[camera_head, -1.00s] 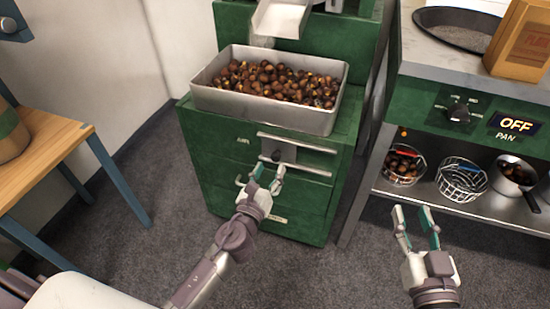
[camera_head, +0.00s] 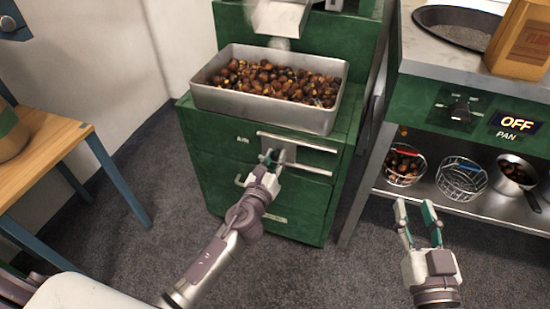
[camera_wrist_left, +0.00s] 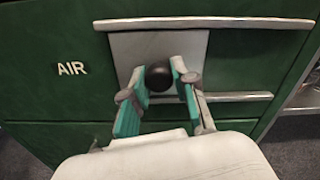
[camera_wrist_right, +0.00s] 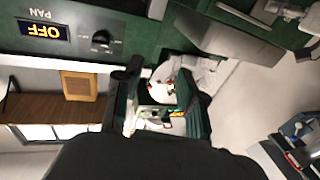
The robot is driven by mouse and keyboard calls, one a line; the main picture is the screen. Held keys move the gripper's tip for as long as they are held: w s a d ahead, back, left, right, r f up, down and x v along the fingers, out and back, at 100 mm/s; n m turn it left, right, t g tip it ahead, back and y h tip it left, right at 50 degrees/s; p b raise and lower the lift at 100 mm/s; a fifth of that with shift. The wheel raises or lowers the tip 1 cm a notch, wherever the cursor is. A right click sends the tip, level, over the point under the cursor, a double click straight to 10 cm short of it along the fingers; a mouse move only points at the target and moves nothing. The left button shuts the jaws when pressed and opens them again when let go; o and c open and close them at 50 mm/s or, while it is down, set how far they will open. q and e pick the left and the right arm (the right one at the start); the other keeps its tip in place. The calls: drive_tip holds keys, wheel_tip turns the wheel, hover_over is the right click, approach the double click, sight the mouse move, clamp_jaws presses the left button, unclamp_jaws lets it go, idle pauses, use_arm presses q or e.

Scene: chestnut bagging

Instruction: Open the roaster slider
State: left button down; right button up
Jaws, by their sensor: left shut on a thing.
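The roaster (camera_head: 200,150) is a green cabinet with an AIR label on its front. Its slider is a grey plate (camera_wrist_left: 187,46) between two metal rails, with a round black knob (camera_wrist_left: 158,76). My left gripper (camera_head: 272,157) is at the slider, and in the left wrist view its fingers (camera_wrist_left: 158,80) are shut on the knob, one on each side. The plate covers the left part of the track. My right gripper (camera_head: 418,212) is open and empty, held in the air in front of the pan counter.
A metal tray of chestnuts (camera_head: 325,122) sits on the roaster. A wooden table (camera_head: 50,150) stands at left. At right, a green counter (camera_head: 420,105) has a shelf with wire baskets (camera_head: 462,180) and a pan (camera_head: 516,170). The floor between is clear.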

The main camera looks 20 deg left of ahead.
sight(309, 157)
use_arm(q)
drive_tip(key=shift+d, duration=0.3)
drive_tip(key=d, duration=0.8)
drive_tip(key=shift+s+b, duration=0.2)
drive_tip(key=shift+b, duration=0.15)
use_arm(e)
wheel_tip(309, 157, up, 3)
drive_tip(key=shift+s+a+f+t, duration=0.15)
drive_tip(key=shift+f+t, duration=0.05)
drive_tip(key=shift+t, duration=0.7)
use_arm(q)
drive_tip(key=c, duration=0.9)
unclamp_jaws()
drive_tip(key=shift+s, duration=0.1)
drive_tip(key=s, duration=1.1)
drive_tip(key=shift+s+a, duration=0.25)
drive_tip(key=shift+s, duration=0.15)
